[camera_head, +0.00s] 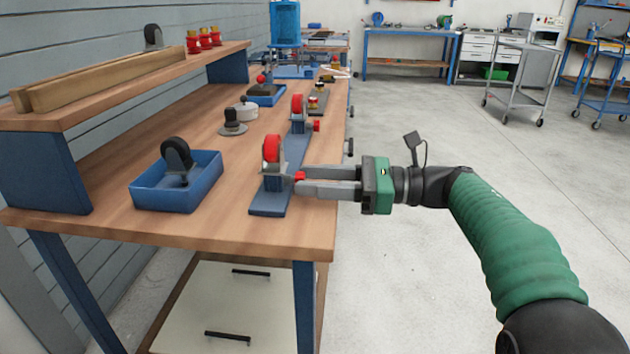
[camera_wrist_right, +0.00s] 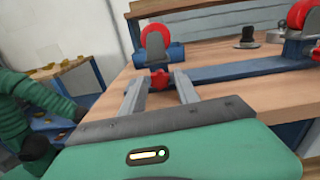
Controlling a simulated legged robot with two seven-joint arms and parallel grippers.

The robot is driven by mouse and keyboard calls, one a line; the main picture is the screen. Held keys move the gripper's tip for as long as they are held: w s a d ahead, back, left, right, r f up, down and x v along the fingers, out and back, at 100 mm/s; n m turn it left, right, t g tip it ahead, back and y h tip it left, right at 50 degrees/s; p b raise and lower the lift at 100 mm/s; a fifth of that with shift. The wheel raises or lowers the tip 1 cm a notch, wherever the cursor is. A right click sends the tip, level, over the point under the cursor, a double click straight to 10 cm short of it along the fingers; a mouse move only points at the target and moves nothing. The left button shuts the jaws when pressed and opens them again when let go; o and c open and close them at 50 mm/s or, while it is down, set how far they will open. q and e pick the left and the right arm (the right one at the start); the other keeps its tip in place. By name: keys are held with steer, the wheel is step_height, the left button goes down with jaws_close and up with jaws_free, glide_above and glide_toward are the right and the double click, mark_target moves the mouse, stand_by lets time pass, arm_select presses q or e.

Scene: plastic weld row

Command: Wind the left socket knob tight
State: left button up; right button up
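A blue rail (camera_head: 268,200) lies along the front edge of the bench and carries two sockets, each with a red wheel standing in it. The nearer red wheel (camera_head: 272,149) is at the left in the wrist view (camera_wrist_right: 155,37), with its red socket knob (camera_head: 299,176) facing the bench edge. My right gripper (camera_head: 303,181) reaches in from the right at knob height. Its fingers are apart, with the red knob (camera_wrist_right: 160,79) between or just beyond the tips; contact is unclear. The farther red wheel (camera_head: 297,106) has its own red knob (camera_head: 316,125). My left gripper is out of view.
A blue bin (camera_head: 148,195) holding a dark caster wheel stands left of the rail. Grey disc-shaped parts (camera_head: 233,128) lie behind it. A wooden shelf (camera_head: 110,87) runs along the wall.

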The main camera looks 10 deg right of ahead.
jaws_close()
steer(key=m+p, duration=0.1)
steer(key=m, duration=0.2)
steer(key=shift+r+m, duration=0.1)
steer(key=shift+m, duration=0.2)
steer(key=shift+w+d+m+p, duration=0.1)
steer(key=shift+m+p, duration=0.95)
steer(key=shift+m, duration=0.65)
steer(key=shift+o, duration=1.7)
jaws_free()
